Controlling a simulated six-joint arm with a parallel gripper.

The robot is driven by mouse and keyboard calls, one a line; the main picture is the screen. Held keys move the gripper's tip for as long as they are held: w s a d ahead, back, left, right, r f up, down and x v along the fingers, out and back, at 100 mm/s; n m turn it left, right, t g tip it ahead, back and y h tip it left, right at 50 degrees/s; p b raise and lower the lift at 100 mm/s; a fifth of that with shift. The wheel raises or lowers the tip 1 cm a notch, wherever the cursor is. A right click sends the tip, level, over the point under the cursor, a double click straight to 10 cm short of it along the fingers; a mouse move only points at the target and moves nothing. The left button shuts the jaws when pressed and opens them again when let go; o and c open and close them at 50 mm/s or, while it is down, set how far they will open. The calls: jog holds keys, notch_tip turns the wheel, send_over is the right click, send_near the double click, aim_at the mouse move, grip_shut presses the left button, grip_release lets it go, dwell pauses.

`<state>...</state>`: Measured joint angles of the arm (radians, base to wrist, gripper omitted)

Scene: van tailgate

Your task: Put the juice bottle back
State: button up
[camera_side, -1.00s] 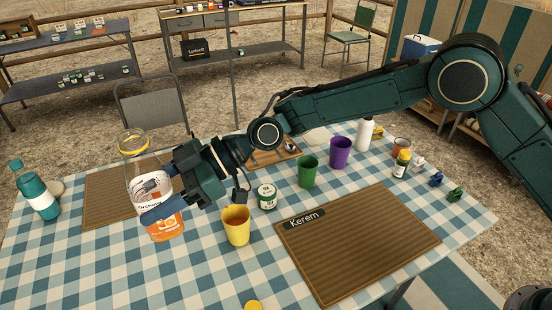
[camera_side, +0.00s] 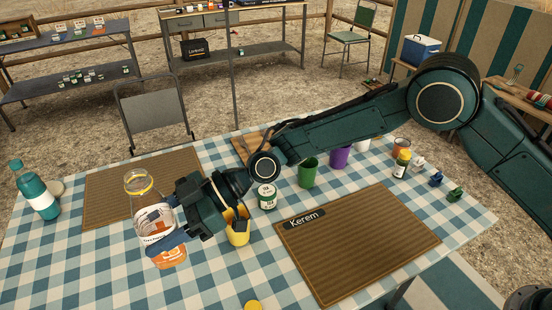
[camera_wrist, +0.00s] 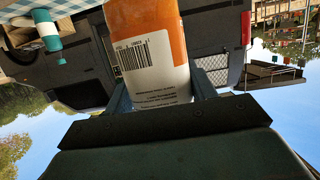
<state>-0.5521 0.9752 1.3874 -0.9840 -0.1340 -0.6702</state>
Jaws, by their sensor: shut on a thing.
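A yellow cup (camera_side: 238,235) is partly hidden behind the gripper. A yellow cap (camera_side: 253,304) lies at the front edge.
A teal bottle (camera_side: 36,190) stands at the far left, beside a brown placemat (camera_side: 110,190). A jar (camera_side: 267,196), green cup (camera_side: 308,172) and purple cup (camera_side: 340,157) stand behind the "Kerem" placemat (camera_side: 365,250). The cloth (camera_side: 200,292) is clear at the front left.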

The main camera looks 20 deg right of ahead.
notch_tip(320, 180, down, 16)
dwell(0.6)
jog(key=shift+f, duration=1.8)
jog(key=shift+f, duration=0.15)
jog(key=o, duration=1.1)
jog(key=shift+o, duration=0.2)
jog(key=v, duration=1.2)
